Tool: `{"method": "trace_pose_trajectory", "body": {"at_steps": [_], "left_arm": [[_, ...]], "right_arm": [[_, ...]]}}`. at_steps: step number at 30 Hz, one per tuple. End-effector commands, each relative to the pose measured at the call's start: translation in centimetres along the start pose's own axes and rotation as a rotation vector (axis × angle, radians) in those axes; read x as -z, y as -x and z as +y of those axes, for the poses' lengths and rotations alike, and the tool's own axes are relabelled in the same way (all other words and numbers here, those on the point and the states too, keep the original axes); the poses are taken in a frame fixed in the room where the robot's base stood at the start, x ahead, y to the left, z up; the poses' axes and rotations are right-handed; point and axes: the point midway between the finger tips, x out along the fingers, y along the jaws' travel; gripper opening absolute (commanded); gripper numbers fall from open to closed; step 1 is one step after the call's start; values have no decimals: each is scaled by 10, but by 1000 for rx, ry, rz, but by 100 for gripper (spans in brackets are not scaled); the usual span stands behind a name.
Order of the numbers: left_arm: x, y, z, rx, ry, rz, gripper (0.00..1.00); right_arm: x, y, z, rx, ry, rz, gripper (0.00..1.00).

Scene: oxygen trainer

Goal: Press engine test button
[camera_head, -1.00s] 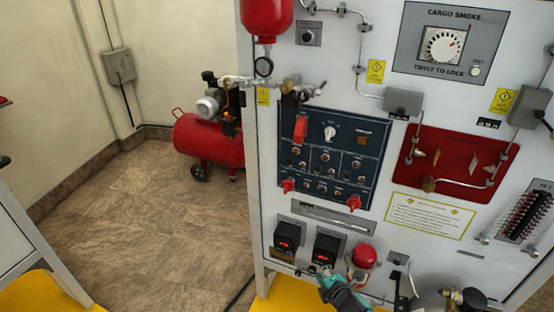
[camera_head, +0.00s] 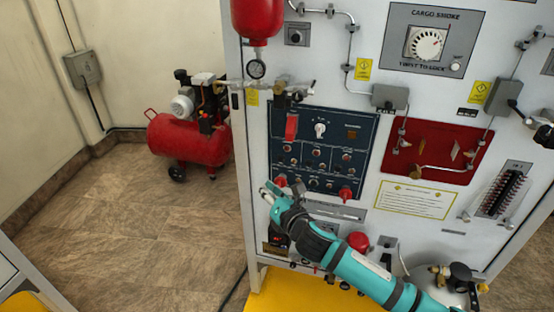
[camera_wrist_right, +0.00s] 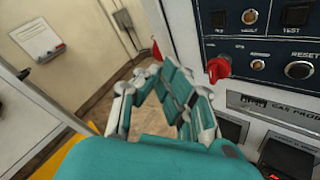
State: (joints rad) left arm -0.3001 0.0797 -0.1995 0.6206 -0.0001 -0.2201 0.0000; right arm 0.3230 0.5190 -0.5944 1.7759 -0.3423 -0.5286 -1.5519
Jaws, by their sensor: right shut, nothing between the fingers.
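The dark blue control panel (camera_head: 322,160) on the white trainer front carries several round buttons, a red switch guard and red knobs. I cannot tell which one is the engine test button. My right gripper (camera_head: 268,190) is shut and empty, in front of the panel's lower left corner near a red knob (camera_head: 281,181). The gripper (camera_wrist_right: 160,74) lies left of the panel in the wrist view. My left gripper is not in view.
A red dome (camera_head: 358,241) and a steel tank (camera_head: 440,290) sit low on the trainer, close to my right arm. A red compressor (camera_head: 190,138) stands on the floor at left.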

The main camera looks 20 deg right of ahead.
Motion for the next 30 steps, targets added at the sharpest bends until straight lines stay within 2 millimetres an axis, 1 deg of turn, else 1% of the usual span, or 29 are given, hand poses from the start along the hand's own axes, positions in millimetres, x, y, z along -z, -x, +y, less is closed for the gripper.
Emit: {"method": "trace_pose_trajectory", "body": {"at_steps": [7,11,23,30], "left_arm": [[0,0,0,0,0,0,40],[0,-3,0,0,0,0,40],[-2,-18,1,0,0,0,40],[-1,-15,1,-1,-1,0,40]], "right_arm": [[0,-1,-1,1,-2,1,0],[-2,-6,-5,2,-2,1,0],[-30,-43,-33,3,-2,-1,0],[-42,-58,-43,2,-2,1,0]]}}
